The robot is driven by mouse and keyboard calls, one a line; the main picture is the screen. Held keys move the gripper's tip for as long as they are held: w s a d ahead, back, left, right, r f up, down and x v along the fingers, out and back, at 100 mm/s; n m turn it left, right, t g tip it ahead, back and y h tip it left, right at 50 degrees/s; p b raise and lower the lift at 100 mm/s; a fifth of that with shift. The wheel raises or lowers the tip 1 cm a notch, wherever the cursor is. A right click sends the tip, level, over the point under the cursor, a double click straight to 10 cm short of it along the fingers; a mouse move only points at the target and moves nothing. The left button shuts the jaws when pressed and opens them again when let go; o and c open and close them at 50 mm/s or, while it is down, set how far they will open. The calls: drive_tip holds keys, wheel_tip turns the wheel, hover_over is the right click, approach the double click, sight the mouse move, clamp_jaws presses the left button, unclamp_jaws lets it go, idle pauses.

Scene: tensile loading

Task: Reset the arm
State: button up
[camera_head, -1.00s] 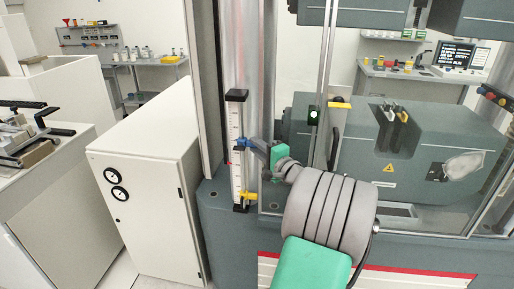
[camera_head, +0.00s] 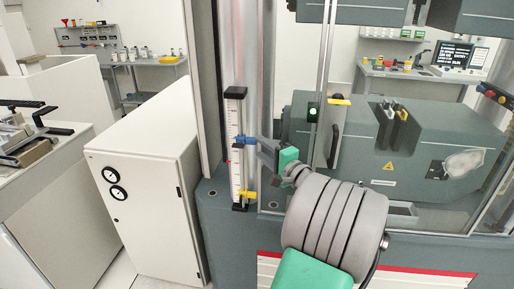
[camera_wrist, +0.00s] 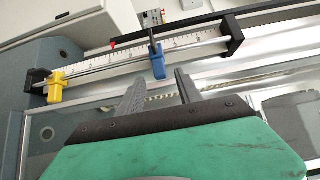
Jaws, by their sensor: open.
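My gripper (camera_head: 262,146) is open, just right of a blue slider (camera_head: 246,141) on an upright white scale (camera_head: 235,120). In the wrist view, my gripper's two grey fingers (camera_wrist: 159,78) are apart, with the lower end of the blue slider (camera_wrist: 158,67) near the gap between their tips. Nothing is clamped between them; whether they touch the slider is unclear. A yellow slider (camera_head: 248,195) sits at the scale's lower end and also shows in the wrist view (camera_wrist: 55,88). My green and grey wrist is at the lower middle of the head view.
The grey testing machine (camera_head: 440,140) with a clear guard stands close on the right. A white cabinet (camera_head: 140,200) with two gauges stands left of the scale. A bench (camera_head: 45,185) with equipment is at far left. Shelves and a monitor are at the back.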

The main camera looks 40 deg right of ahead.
drive_tip(key=s, duration=0.4)
drive_tip(key=shift+a, duration=0.25)
drive_tip(key=shift+w, duration=0.1)
